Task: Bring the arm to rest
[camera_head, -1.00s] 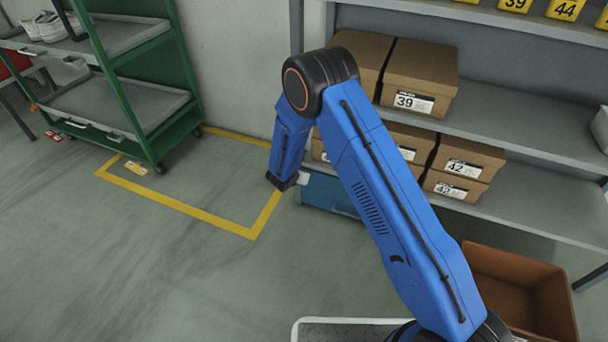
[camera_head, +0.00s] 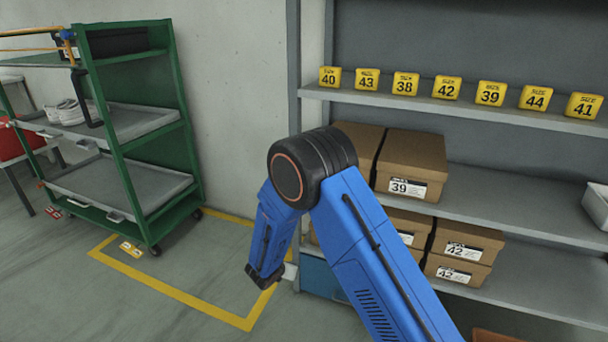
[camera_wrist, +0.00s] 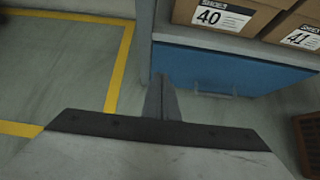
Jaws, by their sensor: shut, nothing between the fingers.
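My blue arm (camera_head: 375,255) rises from the lower right to a black elbow joint (camera_head: 310,170), then bends down to the left. In the head view the arm hides most of its end, and the fingers cannot be made out there. In the wrist view my gripper (camera_wrist: 162,80) shows its grey fingers together with nothing between them. They point toward the floor and the front of a blue drawer unit (camera_wrist: 215,72), apart from it as far as I can tell.
Shelves (camera_head: 500,200) at right carry brown shoe boxes (camera_head: 412,165) and, higher up, yellow size tags (camera_head: 447,88). A green trolley (camera_head: 150,165) stands at left with white shoes (camera_head: 68,112) on it.

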